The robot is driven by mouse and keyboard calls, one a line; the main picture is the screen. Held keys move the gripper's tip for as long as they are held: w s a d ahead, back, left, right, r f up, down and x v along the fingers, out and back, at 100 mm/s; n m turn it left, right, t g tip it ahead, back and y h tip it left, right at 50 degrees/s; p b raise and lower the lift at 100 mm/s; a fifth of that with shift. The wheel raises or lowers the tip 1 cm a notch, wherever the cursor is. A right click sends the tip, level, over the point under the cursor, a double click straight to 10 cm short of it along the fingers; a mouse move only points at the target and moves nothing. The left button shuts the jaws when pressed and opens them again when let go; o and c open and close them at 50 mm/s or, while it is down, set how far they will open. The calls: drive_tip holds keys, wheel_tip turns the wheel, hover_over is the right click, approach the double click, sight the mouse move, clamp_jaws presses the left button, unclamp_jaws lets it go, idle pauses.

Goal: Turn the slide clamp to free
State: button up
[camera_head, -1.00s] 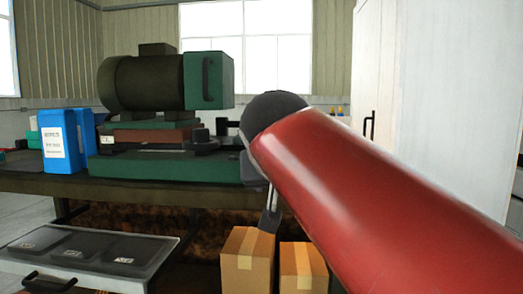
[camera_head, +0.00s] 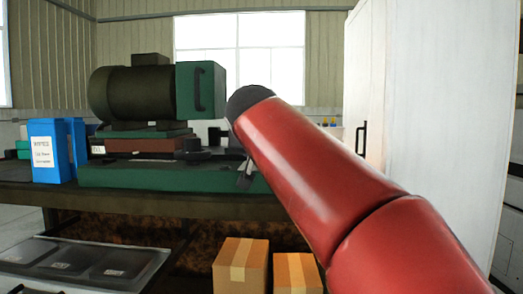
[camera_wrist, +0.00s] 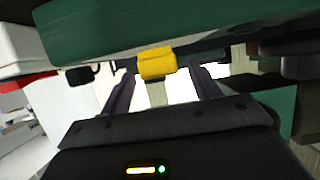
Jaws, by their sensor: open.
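In the wrist view, a yellow block (camera_wrist: 156,63) with a pale stem below it sits at the edge of a large green body (camera_wrist: 130,25). It looks like the slide clamp's handle, but I see no marking that confirms this. My gripper (camera_wrist: 162,76) is open, with one dark finger on each side of the yellow block. I cannot tell whether either finger touches it. In the head view, my gripper (camera_head: 245,180) is small and partly hidden by my red arm, in front of the green machine base (camera_head: 150,174). The clamp cannot be made out there.
A dark motor with a green end box (camera_head: 201,88) stands above the base on the bench (camera_head: 110,198). Blue cartons (camera_head: 48,150) stand at left. Cardboard boxes (camera_head: 240,265) and a tray drawer (camera_head: 90,265) are below. A white cabinet (camera_head: 440,120) is at right.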

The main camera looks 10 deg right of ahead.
drive_tip(key=c, duration=1)
drive_tip(key=shift+d+n+y, duration=0.1)
drive_tip(key=shift+n+y, duration=0.2)
drive_tip(key=n+y+p, duration=0.1)
drive_tip(key=n+y, duration=0.1)
drive_tip(key=y, duration=0.1)
drive_tip(key=shift+d+t, duration=0.15)
drive_tip(key=shift+t, duration=0.25)
drive_tip(key=n+y, duration=0.3)
drive_tip(key=n+g+y, duration=0.1)
drive_tip(key=y, duration=0.1)
drive_tip(key=shift+w+d+n, duration=0.1)
drive_tip(key=shift+d+n, duration=0.25)
drive_tip(key=shift+n, duration=0.05)
drive_tip(key=n+y, duration=0.1)
drive_tip(key=n+g+y+p, duration=0.2)
drive_tip(key=n+y, duration=0.1)
drive_tip(key=shift+w+d, duration=0.15)
drive_tip(key=shift+d, duration=0.1)
drive_tip(key=shift+n+g+y+p, duration=0.5)
drive_tip(key=shift+n+g+y, duration=0.3)
drive_tip(key=shift+n, duration=0.1)
drive_tip(key=shift+f, duration=0.1)
